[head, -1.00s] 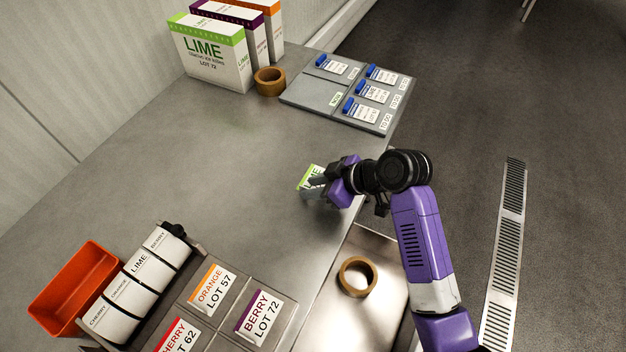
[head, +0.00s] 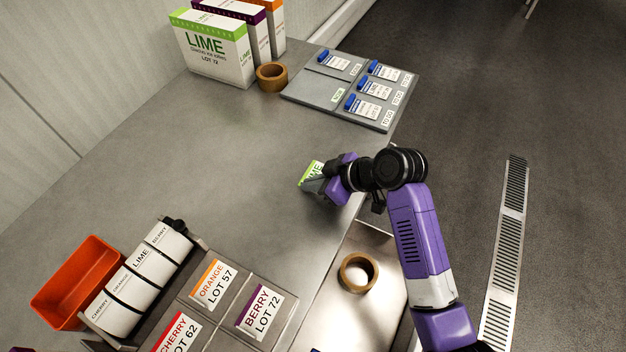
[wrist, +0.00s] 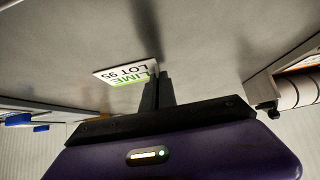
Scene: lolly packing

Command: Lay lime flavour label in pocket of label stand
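The lime label, white with a green band and reading LIME LOT 95, shows in the wrist view (wrist: 124,73) and in the head view (head: 311,171). My gripper (head: 318,183) is shut on one edge of it, over the bench near its right edge; its narrow fingers show in the wrist view (wrist: 158,88). The label stand (head: 222,317) is at the bottom of the head view. Its pockets hold orange (head: 212,284), berry (head: 260,311) and cherry (head: 177,333) labels. A bare pocket seems to lie between cherry and berry, partly cut off by the frame.
Label rolls (head: 135,290) and an orange bin (head: 77,283) stand left of the stand. A tape roll (head: 357,273) lies on a lower shelf. Flavour boxes (head: 215,55), another tape roll (head: 271,77) and a grey board (head: 310,92) are at the back. The middle bench is clear.

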